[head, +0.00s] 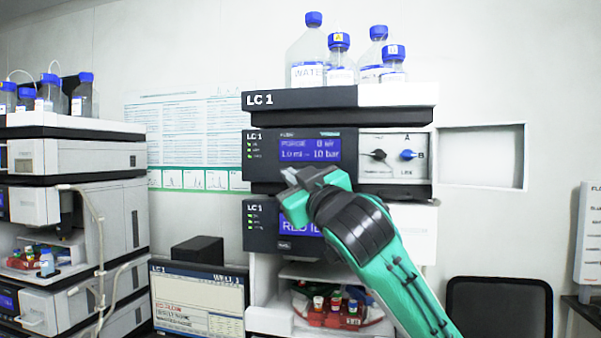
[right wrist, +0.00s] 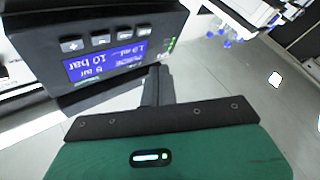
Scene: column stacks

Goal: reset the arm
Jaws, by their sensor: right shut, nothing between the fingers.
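My right arm (head: 385,250) is green and black and reaches up from the lower right in the head view. Its right gripper (head: 290,176) is shut and empty, in front of the LC 1 stack, just below the pump module's blue display (head: 311,150). In the right wrist view the shut gripper fingers (right wrist: 157,85) point at the module with the blue display (right wrist: 105,62), which appears upside down there. Whether the fingertips touch the module cannot be told. My left gripper is not in view.
Several blue-capped bottles (head: 305,52) stand on top of the LC 1 stack. A knob panel (head: 393,155) is right of the display. A vial tray (head: 335,318) sits low in the stack. A monitor (head: 198,302) and a second stack (head: 75,190) are at left. A dark chair back (head: 498,305) is at right.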

